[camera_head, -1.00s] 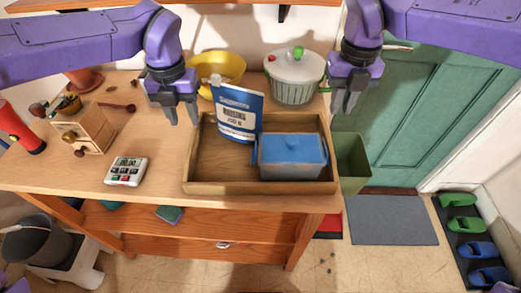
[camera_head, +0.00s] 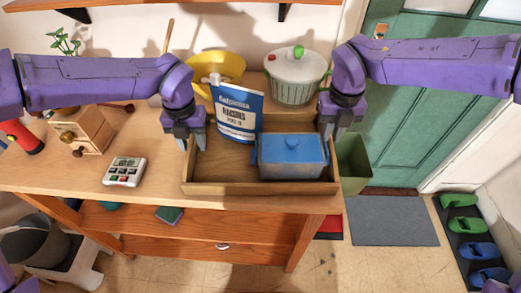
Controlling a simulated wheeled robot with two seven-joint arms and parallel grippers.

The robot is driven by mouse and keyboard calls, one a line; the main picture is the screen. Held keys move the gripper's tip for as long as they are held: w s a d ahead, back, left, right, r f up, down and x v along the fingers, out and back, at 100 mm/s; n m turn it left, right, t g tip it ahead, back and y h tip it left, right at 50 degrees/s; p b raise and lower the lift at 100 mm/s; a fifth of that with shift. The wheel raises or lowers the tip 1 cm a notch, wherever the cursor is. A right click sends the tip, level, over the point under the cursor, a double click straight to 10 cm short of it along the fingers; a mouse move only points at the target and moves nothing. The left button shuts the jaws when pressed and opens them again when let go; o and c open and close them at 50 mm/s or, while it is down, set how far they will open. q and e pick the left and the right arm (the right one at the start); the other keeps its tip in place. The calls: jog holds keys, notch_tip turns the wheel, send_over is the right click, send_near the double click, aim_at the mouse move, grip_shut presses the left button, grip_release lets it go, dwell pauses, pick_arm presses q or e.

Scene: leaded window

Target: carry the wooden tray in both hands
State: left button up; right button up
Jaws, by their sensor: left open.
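The wooden tray (camera_head: 215,188) sits on the wooden bench top, with a low rim all round. In it stand a blue and white raisins packet (camera_head: 238,113), upright at the back, and a grey butter dish with a blue lid (camera_head: 291,150) at the right. My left gripper (camera_head: 190,145) points down at the tray's left wall, jaws open. My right gripper (camera_head: 333,135) points down at the tray's right wall. Whether its fingers touch or straddle that wall I cannot tell, nor whether they are closed.
Behind the tray stand a yellow bowl (camera_head: 220,68) and a white lidded pot (camera_head: 295,75). A timer (camera_head: 124,171) and a wooden grinder (camera_head: 85,130) are at the left. A green bin (camera_head: 353,163) stands right of the bench.

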pick_arm(q)
jog(key=shift+f, duration=0.6)
pick_arm(e)
jog(key=shift+f, duration=0.6)
pick_arm(q)
jog(key=c, duration=0.4)
pick_arm(e)
grip_shut()
pick_arm(q)
grip_shut()
jog(key=shift+r, duration=0.1)
pick_arm(e)
jog(key=shift+r, duration=0.1)
